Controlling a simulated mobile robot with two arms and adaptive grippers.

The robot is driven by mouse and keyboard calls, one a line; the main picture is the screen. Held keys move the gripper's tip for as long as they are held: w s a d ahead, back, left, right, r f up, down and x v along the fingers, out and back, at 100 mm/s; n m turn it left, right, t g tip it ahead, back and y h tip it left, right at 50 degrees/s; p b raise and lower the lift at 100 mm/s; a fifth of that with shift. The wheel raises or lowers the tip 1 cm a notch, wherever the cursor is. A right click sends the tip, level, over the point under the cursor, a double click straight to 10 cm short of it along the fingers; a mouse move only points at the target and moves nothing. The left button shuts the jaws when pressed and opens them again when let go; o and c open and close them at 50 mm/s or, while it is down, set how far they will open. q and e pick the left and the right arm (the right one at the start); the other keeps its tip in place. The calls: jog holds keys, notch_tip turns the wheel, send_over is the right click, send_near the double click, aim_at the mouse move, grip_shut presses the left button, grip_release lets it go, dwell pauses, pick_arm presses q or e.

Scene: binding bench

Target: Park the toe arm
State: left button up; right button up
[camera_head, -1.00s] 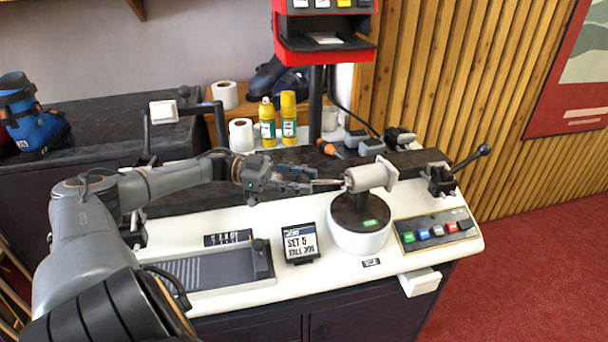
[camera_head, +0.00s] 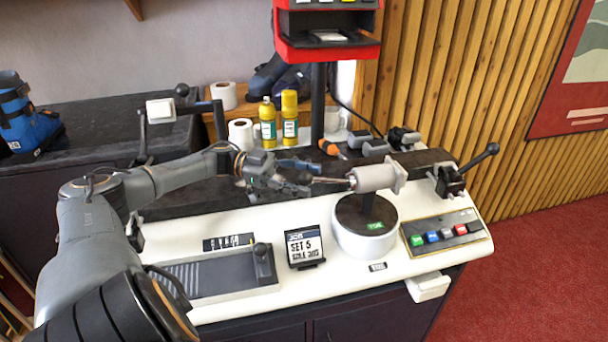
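A grey cylinder (camera_head: 375,177) stands on a post over a round white base with a dark top (camera_head: 366,232). A thin rod (camera_head: 333,180) sticks out of its left end. No label shows which part is the toe arm; this rod and cylinder are the part nearest my gripper. My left gripper (camera_head: 306,175) reaches in from the left at the rod's free end. Its fingers look spread, with a gap between them; whether either touches the rod is not clear. My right gripper is not in view.
A button panel (camera_head: 444,232) and black lever clamp (camera_head: 450,180) are at right. A "SET 5" sign (camera_head: 303,247) and a ribbed plate (camera_head: 215,273) are in front. Yellow bottles (camera_head: 290,118), paper rolls (camera_head: 241,133) and a red machine (camera_head: 328,40) stand behind.

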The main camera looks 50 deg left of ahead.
pick_arm(q)
jog(key=shift+r, duration=0.15)
notch_tip(320, 180, up, 10)
jog(key=shift+f, duration=0.1)
dwell(0.4)
dwell(0.5)
